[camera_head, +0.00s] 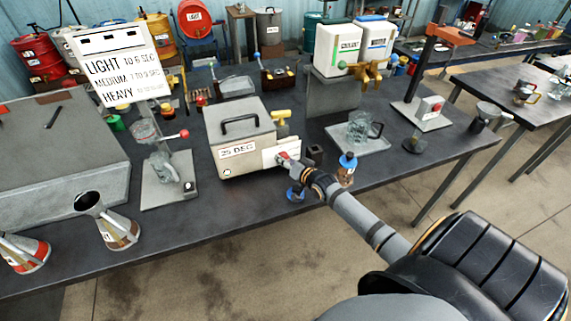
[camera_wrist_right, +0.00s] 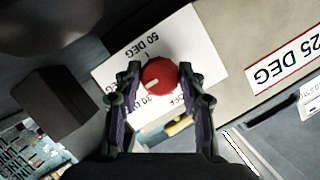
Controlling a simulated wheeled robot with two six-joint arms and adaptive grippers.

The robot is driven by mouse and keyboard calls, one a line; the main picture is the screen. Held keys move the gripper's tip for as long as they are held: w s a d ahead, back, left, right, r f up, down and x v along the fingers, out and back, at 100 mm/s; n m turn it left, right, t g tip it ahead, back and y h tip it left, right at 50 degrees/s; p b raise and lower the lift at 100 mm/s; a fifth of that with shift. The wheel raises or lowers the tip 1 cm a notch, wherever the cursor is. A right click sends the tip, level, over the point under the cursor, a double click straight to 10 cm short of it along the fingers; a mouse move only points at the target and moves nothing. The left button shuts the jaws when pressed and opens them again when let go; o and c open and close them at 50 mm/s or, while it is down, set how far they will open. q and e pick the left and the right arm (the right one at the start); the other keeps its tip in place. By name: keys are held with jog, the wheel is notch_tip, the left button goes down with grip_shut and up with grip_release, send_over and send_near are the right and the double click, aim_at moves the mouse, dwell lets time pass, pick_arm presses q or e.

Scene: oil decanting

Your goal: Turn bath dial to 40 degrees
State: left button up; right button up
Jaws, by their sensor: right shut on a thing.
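The bath (camera_head: 222,128) is a grey lidded box with a black handle, near the middle of the bench; its front label (camera_head: 237,150) reads 25 DEG. Its red dial (camera_wrist_right: 160,76) sits on a white plate (camera_wrist_right: 195,48) with upside-down markings. 50 DEG shows above the dial; a partly covered 30 and OFF show below. A white pointer mark on the dial points toward the lower left. No 40 mark is visible; the fingers cover part of the plate. My right gripper (camera_wrist_right: 160,82) is shut on the dial, one finger on each side. My left gripper is out of view.
A blue-capped bottle (camera_head: 347,170) stands close to the right of my gripper at the bench's front edge. A dark block (camera_wrist_right: 58,100) is beside the dial plate. A tray with a glass jug (camera_head: 360,128) stands farther right. A white sign (camera_head: 118,66) stands left.

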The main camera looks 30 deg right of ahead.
jog(key=m+b, duration=0.1)
jog(key=b, duration=0.1)
jog(key=m+t+y+b, duration=0.1)
jog(key=b, duration=0.2)
jog(key=shift+f+m+y, duration=0.3)
jog(key=shift+f+m, duration=0.1)
jog(key=shift+r+m+t+y+b, duration=0.3)
jog(key=shift+m+b, duration=0.4)
jog(key=shift+b, duration=0.55)
jog(key=o, duration=1.1)
jog(key=shift+o, duration=0.2)
